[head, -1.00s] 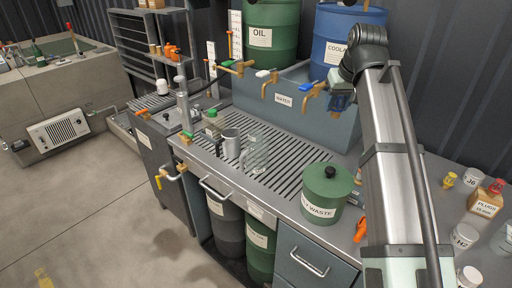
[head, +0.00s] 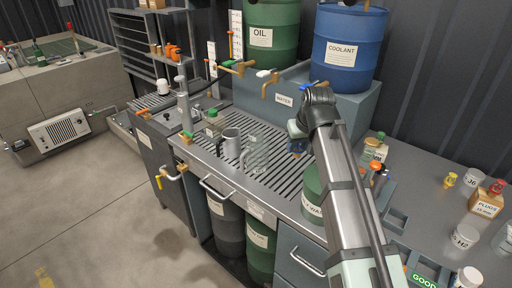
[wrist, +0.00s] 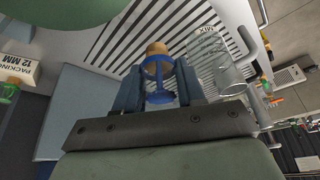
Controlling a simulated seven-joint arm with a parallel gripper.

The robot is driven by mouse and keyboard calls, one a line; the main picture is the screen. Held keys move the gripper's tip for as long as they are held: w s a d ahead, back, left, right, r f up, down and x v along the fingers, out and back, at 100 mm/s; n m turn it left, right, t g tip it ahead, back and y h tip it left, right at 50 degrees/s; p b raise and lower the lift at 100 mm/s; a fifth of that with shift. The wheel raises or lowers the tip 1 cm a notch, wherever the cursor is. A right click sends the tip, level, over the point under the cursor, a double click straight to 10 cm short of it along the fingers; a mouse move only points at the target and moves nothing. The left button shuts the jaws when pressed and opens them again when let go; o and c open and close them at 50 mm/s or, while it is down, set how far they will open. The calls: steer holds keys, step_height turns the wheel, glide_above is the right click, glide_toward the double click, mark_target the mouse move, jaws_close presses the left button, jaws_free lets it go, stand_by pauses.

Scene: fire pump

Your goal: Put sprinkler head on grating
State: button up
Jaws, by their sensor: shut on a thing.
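The sprinkler head (wrist: 158,72), a blue frame with a tan-brass end, is between the two fingers of my gripper (wrist: 158,85) in the wrist view. The gripper is shut on it. In the head view my gripper (head: 298,146) hangs over the right part of the slotted metal grating (head: 228,168). The sprinkler head cannot be made out clearly there. The grating's dark slots also show behind the held piece in the wrist view (wrist: 125,38). The height above the grating is hard to tell.
A green waste can (head: 312,205) is partly hidden behind my arm. The blue-grey water trough (head: 305,92) borders the back. Slots between the jug and my gripper look clear.

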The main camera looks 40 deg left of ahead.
mark_target(297, 157)
step_height(297, 157, down, 6)
steer(key=shift+f, duration=0.1)
steer(key=w+a, duration=1.1)
steer(key=a, duration=0.5)
steer(key=shift+s+d+f, duration=0.15)
steer(key=shift+d+f, duration=0.05)
steer(key=shift+f, duration=1)
steer(key=shift+s+d+f, duration=0.1)
steer(key=shift+d+f, duration=0.1)
steer(key=shift+f, duration=0.95)
steer(key=shift+s+d+f, duration=0.15)
steer(key=shift+d+f, duration=0.05)
steer(key=shift+f, duration=1)
steer(key=shift+f, duration=0.1)
steer(key=o, duration=1.2)
steer(key=v, duration=1.2)
